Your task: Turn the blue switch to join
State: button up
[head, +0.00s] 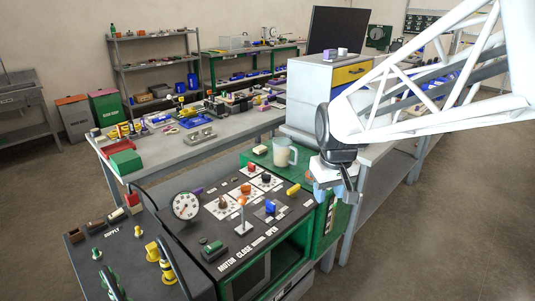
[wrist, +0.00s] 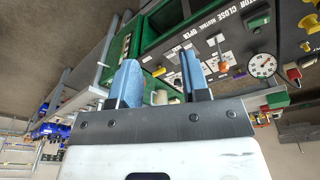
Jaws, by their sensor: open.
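The blue switch (head: 270,207) sits on a light plate on the dark control panel (head: 222,240) of the cart in the head view. My gripper (head: 335,194) is to the right of the panel and apart from the blue switch. In the wrist view my gripper (wrist: 157,60) is open, with its two fingers well apart and nothing held between them. The panel lies beyond the fingers there. The right finger partly covers the panel, and I cannot clearly make out the blue switch or its exact setting.
An orange-topped lever (head: 242,201), a round gauge (head: 185,205) and a yellow handle (head: 293,188) are on or beside the panel. A clear jug (head: 284,153) stands behind it. A grey workbench (head: 190,143) with parts lies further back. Open floor is at right.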

jog(key=w+a+f+n, duration=0.1)
jog(key=w+a+f, duration=0.25)
jog(key=w, duration=0.55)
jog(key=w+a+f+n, duration=0.2)
jog(key=w+f, duration=0.2)
jog(key=w, duration=0.4)
jog(key=n+g, duration=0.2)
jog(key=n, duration=0.1)
send_over(271, 202)
jog(key=f, duration=1.4)
jog(key=shift+s+d, duration=0.1)
jog(key=shift+s, duration=0.15)
jog(key=shift+w+a+f, duration=0.2)
jog(key=shift+w+f, duration=0.1)
jog(key=shift+f, duration=0.1)
jog(key=shift+f, duration=0.15)
jog(key=shift+f, duration=3.75)
grip_shut()
